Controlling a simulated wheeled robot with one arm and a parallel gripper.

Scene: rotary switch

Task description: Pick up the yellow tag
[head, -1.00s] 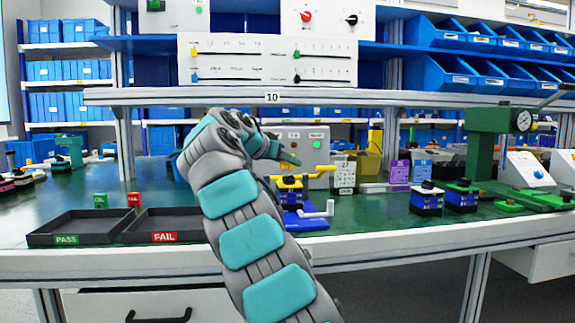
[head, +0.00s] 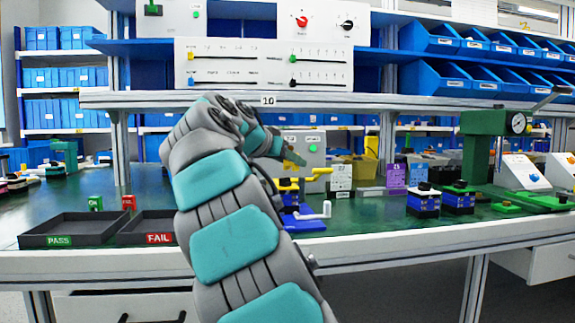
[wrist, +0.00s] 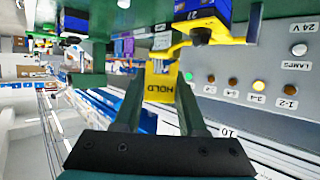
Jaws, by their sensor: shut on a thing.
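The yellow tag (wrist: 160,84), a small plate lettered HOLD, sits between the fingers of my gripper (wrist: 158,98) in the wrist view. My gripper is shut on it. In the head view, a yellow patch of the tag (head: 295,158) shows at the tip of my gripper (head: 286,153), above the bench and close to the yellow-handled clamp fixture. My arm hides part of this area in the head view.
The yellow-handled fixture (head: 290,189) stands just below my gripper. A grey lamp panel (wrist: 262,72) is close on the right in the wrist view. Black PASS (head: 75,229) and FAIL (head: 148,228) trays lie left. A green press (head: 480,145) stands right.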

